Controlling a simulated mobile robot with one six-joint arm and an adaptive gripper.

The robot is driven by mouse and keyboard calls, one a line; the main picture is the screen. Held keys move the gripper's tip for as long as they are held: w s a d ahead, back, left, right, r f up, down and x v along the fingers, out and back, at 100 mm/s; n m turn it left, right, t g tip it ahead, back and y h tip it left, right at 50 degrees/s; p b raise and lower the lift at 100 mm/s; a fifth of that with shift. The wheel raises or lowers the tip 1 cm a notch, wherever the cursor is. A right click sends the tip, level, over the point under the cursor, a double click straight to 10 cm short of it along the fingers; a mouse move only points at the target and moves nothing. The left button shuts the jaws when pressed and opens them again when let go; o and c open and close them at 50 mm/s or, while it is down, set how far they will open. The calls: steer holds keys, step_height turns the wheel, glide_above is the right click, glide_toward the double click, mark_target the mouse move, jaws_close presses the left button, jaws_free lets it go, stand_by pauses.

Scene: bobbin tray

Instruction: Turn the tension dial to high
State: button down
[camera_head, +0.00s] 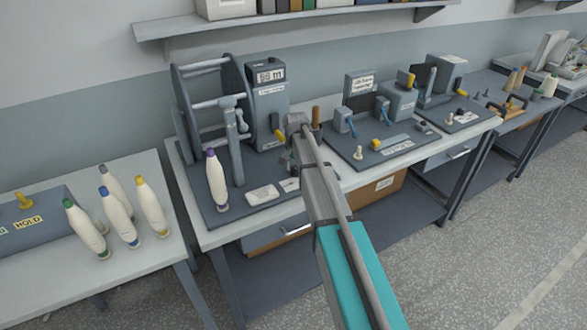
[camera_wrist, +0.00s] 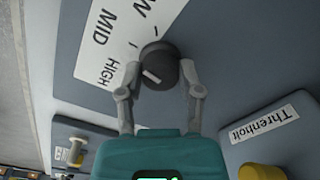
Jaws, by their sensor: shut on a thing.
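The tension dial (camera_wrist: 157,60) is a dark round knob with a white pointer line, in the wrist view. It stands beside a white scale plate (camera_wrist: 105,42) marked MID and HIGH, with a third word partly cut off. The pointer line slants toward the left, on the side of HIGH; its exact alignment is hard to tell. My gripper (camera_wrist: 159,69) is shut on the dial, one finger on each side. In the head view, my arm hides most of the gripper and the dial at the winder's front right.
The winder (camera_head: 210,100) has a display post (camera_head: 268,95) behind the dial. A purple-tipped bobbin (camera_head: 216,180) stands on its base. Several bobbins stand on the left table (camera_head: 165,225). A second station (camera_head: 400,145) with levers lies right. The floor in front is clear.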

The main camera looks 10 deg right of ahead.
steer(key=n, duration=0.5)
steer(key=shift+d+n, duration=0.1)
steer(key=shift+n, duration=0.2)
steer(key=n, duration=0.5)
steer(key=shift+n, duration=0.4)
steer(key=shift+c, duration=1.3)
jaws_free()
steer(key=shift+r, duration=0.1)
